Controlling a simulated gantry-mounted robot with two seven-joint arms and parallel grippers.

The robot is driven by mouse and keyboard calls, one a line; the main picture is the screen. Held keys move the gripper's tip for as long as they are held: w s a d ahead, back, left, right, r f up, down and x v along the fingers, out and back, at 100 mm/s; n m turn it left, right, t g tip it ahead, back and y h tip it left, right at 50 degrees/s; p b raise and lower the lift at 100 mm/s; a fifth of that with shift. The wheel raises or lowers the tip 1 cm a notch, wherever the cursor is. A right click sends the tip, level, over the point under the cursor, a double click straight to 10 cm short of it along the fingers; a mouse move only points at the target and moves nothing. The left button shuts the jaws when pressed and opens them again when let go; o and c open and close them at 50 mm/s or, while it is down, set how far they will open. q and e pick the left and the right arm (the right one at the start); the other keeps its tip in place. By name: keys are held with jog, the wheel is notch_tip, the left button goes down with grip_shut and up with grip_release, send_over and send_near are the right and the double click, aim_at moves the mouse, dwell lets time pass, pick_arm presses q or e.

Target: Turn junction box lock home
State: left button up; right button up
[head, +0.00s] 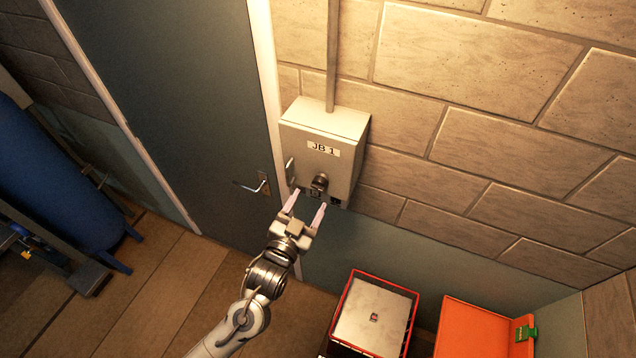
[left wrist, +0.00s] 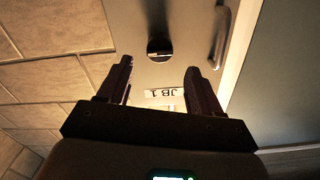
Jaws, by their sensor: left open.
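The junction box (head: 318,150) is a pale metal box on the block wall, labelled JB 1. Its dark round lock (head: 320,183) sticks out low on the front face, and a small handle (head: 290,170) sits at the box's left side. My left gripper (head: 306,205) is open and empty, just below and in front of the lock. In the left wrist view the box is upside down; the lock (left wrist: 159,50) shows beyond and between the two open fingers (left wrist: 158,78), apart from them. The handle (left wrist: 221,38) is to its right. My right gripper is not in view.
A grey door (head: 190,110) with a lever handle (head: 250,187) is left of the box. A conduit (head: 333,55) runs up from the box. Below right stand a red-rimmed crate (head: 412,318) and an orange bin (head: 470,328). A blue tank (head: 50,160) is far left.

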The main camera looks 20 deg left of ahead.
aim_at(317, 188)
pick_arm(q)
jog(key=shift+w+d+p, duration=0.2)
jog(key=shift+w+p, duration=0.6)
jog(key=shift+w, duration=2.35)
jog(key=c, duration=1)
jog(key=shift+c, duration=0.2)
